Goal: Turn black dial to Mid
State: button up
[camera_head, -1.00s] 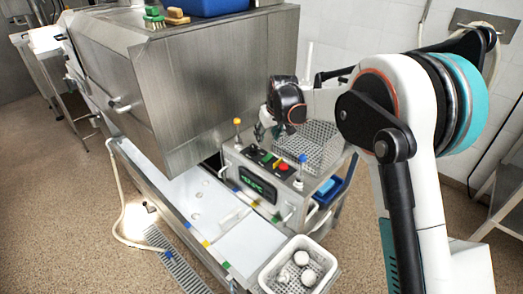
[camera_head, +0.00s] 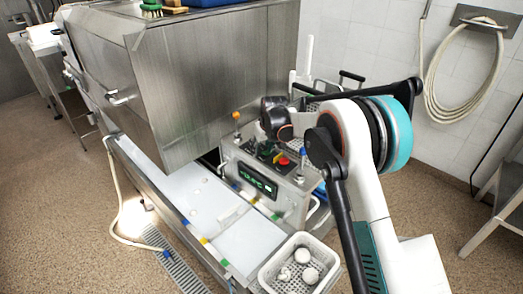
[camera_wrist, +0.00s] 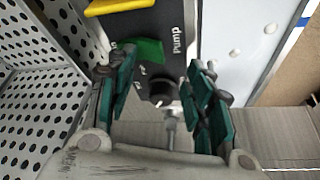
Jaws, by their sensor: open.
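The black dial (camera_wrist: 162,92) is on a dark control panel in the wrist view, below a green switch (camera_wrist: 145,50) and near the printed word "Pump". A pale pointer mark shows on the dial, but I cannot read its setting. My gripper (camera_wrist: 162,68) is open, with one teal-padded finger on each side of the dial. I see no clear contact, and nothing is held. In the head view the panel is on top of a steel control box (camera_head: 235,165). My wrist hangs over it and hides the dial there.
A red button (camera_head: 284,160) and posts with orange and blue tops stand on the box. A perforated basket (camera_wrist: 40,110) is close left in the wrist view. A white basket (camera_head: 268,272) with white items sits in front. A large steel housing (camera_head: 215,80) rises behind left.

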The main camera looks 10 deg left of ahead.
jog(key=shift+f, duration=0.15)
grip_shut()
jog(key=shift+a, duration=0.15)
jog(key=shift+c, duration=0.3)
grip_release()
jog(key=shift+s, duration=0.1)
jog(key=shift+o, duration=0.3)
jog(key=shift+f, duration=0.1)
jog(key=s+d+r, duration=0.7)
jog(key=r, duration=0.4)
jog(key=shift+d+r, duration=0.2)
jog(key=shift+s, duration=0.1)
